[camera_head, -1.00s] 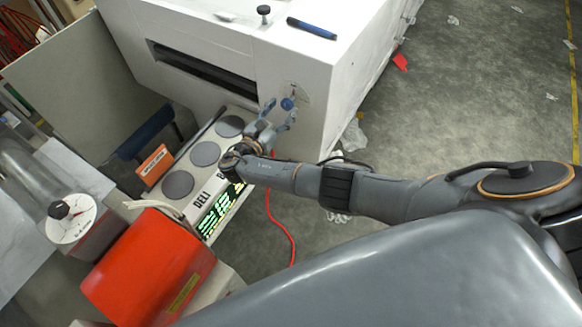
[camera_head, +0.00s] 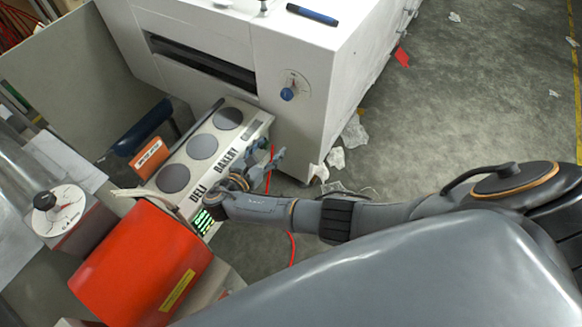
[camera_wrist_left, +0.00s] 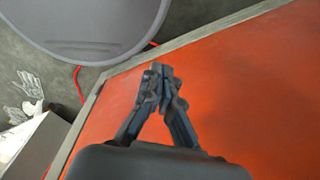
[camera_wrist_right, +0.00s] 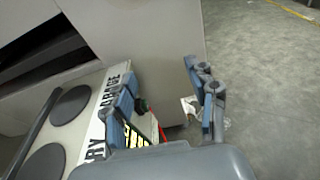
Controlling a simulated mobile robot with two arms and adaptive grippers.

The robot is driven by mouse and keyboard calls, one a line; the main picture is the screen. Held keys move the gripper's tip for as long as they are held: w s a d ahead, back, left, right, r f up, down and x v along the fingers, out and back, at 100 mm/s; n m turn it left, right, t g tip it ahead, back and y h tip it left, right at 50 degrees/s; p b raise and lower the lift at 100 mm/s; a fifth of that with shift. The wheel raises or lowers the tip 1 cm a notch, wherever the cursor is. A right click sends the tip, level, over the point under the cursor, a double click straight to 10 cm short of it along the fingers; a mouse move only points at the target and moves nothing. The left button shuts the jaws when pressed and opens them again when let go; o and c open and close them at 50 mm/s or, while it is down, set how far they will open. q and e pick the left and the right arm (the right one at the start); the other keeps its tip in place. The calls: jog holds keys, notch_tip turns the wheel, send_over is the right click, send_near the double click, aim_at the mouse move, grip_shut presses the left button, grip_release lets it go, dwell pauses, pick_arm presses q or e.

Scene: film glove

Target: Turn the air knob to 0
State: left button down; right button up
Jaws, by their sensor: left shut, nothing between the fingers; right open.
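A blue knob (camera_head: 287,94) with a round scale plate sits on the front of the large white machine (camera_head: 290,60). A second dial, with a black knob (camera_head: 44,200) on a white scale, is at the far left. I cannot read either setting, nor which is labelled air. My right gripper (camera_head: 264,166) is open and empty, below and left of the blue knob, apart from it. Its spread fingers show in the right wrist view (camera_wrist_right: 160,80), where no knob is seen. My left gripper (camera_wrist_left: 158,72) is shut and empty in the left wrist view, over a red surface (camera_wrist_left: 230,90).
A panel marked DELI and BAKERY (camera_head: 203,147) with grey discs lies left of my right gripper. A red box (camera_head: 140,265) stands at the lower left. A blue marker (camera_head: 312,14) lies on the machine. The floor at right has scattered scraps.

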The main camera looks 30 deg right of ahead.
jog(key=s+d+f+m+g+y+b, duration=0.1)
jog(key=s+f, duration=0.3)
jog(key=f, duration=0.7)
jog(key=s+d+f+m+g+y+b, duration=0.1)
jog(key=s+f+m+g+y+b, duration=0.1)
jog(key=f, duration=1)
jog(key=s+y+b, duration=0.1)
jog(key=s+y, duration=0.1)
jog(key=s, duration=0.1)
jog(key=shift+s+g+b, duration=0.3)
jog(key=shift+b, duration=0.1)
jog(key=s+f+m+g+y, duration=0.1)
jog(key=s+f+m+y, duration=0.2)
jog(key=s, duration=0.9)
jog(key=s+d+f+m+g+y+b, duration=0.1)
jog(key=s+f+m+y, duration=0.1)
jog(key=s+f+m, duration=0.7)
jog(key=s+f+m+g+y+b, duration=0.1)
jog(key=s+f+m+y, duration=0.2)
jog(key=s, duration=1.2)
notch_tip(320, 180, down, 7)
jog(key=m, duration=0.3)
jog(key=shift+s+d+m+g+y, duration=0.15)
jog(key=shift+s+m+g+y, duration=0.15)
